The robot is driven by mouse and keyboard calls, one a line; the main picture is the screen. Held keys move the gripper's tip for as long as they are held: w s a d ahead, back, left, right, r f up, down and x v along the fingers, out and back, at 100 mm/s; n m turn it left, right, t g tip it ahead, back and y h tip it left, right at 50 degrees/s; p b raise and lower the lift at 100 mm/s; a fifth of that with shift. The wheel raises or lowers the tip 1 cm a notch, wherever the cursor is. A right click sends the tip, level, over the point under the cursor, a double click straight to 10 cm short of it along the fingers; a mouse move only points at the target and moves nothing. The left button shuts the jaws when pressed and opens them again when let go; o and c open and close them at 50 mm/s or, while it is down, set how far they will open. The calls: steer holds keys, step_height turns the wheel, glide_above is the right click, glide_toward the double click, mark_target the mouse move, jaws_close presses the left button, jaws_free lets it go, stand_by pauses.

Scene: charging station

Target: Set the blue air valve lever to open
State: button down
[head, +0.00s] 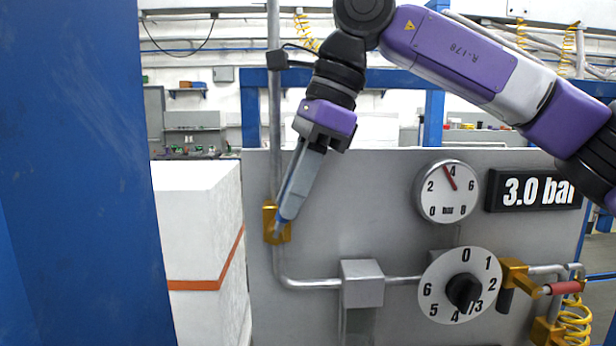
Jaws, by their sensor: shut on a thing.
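The brass air valve (269,226) sits on the vertical pipe at the left of the grey panel. A small part of its blue lever (283,219) shows at the valve, at the tips of my gripper (287,213). My gripper reaches down from the upper right, its fingers slanting to the lower left, and is shut on the lever. The fingers hide most of the lever, so I cannot tell its exact angle.
A round gauge (447,191) has its red needle near 4, and a display (535,190) reads 3.0 bar. Below is a numbered dial (440,273) with a black knob (464,292). A red handle (566,288) and a yellow coiled hose (575,322) are at right. A blue post (75,180) stands left.

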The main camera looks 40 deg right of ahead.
steer(key=shift+w+a+r+g+h+p, duration=0.15)
steer(key=shift+w+a+g+h+p, duration=0.2)
steer(key=shift+a+g+h, duration=0.4)
steer(key=shift+w+a+r+g+h+p, duration=0.15)
steer(key=shift+w+a+g+h+p, duration=0.25)
steer(key=shift+h, duration=0.65)
steer(key=c, duration=1.3)
jaws_free()
steer(key=shift+f, duration=0.1)
steer(key=shift+d, duration=0.15)
